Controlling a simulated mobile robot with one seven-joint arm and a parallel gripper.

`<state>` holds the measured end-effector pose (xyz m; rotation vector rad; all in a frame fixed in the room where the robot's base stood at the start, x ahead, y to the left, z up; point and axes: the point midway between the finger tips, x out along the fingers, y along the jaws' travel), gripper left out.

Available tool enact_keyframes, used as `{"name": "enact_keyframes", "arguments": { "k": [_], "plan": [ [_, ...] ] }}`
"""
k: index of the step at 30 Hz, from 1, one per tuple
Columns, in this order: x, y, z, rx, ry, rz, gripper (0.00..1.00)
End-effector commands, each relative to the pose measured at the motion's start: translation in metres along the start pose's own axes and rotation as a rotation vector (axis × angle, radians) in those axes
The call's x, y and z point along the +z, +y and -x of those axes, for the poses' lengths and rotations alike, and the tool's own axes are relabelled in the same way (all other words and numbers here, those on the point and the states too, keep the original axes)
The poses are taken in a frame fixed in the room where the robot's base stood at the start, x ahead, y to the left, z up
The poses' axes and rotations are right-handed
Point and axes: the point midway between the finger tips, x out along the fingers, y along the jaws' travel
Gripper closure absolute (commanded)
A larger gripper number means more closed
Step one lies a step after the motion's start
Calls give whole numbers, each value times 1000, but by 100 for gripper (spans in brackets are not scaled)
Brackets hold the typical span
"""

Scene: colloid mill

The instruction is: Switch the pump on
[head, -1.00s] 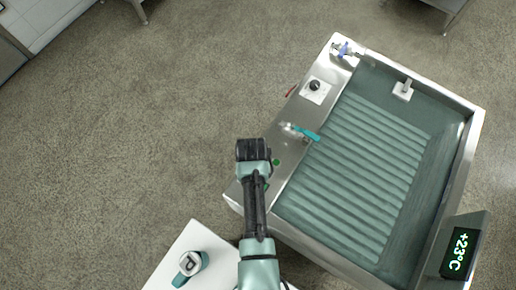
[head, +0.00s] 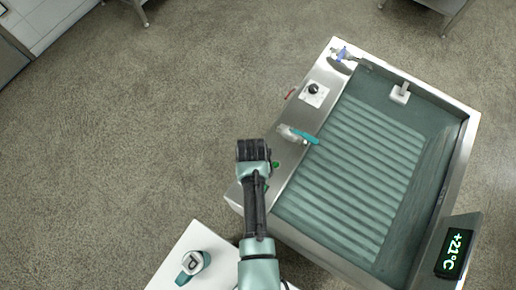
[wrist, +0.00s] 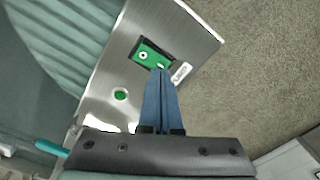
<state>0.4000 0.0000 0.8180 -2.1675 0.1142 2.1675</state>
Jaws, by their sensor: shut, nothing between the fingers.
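A green rectangular switch plate (wrist: 146,53) is set in the steel rim, with a small white label (wrist: 181,72) beside it whose writing is too small to read. A round green spot, a button or lamp (wrist: 120,95), sits on the same rim. My gripper (wrist: 161,74) has its blue fingers shut and empty, with the tips at the lower edge of the switch plate; I cannot tell whether they touch it. In the head view my gripper's fingers are hidden beneath my arm, over the near left corner of the steel unit (head: 288,165).
The unit has a ribbed teal basin (head: 350,165), a teal-handled lever (head: 304,137), a black knob (head: 313,89) and a blue-handled tap (head: 343,54). A display (head: 458,248) reads +21°C. A white table (head: 205,240) holds a teal-and-white object (head: 193,263). Open floor lies left.

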Motion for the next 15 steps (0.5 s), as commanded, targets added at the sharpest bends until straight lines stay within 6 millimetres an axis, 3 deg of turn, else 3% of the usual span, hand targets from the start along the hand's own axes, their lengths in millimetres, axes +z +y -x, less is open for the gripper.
{"name": "enact_keyframes", "arguments": {
  "k": [15],
  "plan": [
    [0, 0, 44, 0, 1, 0, 100]
  ]
}}
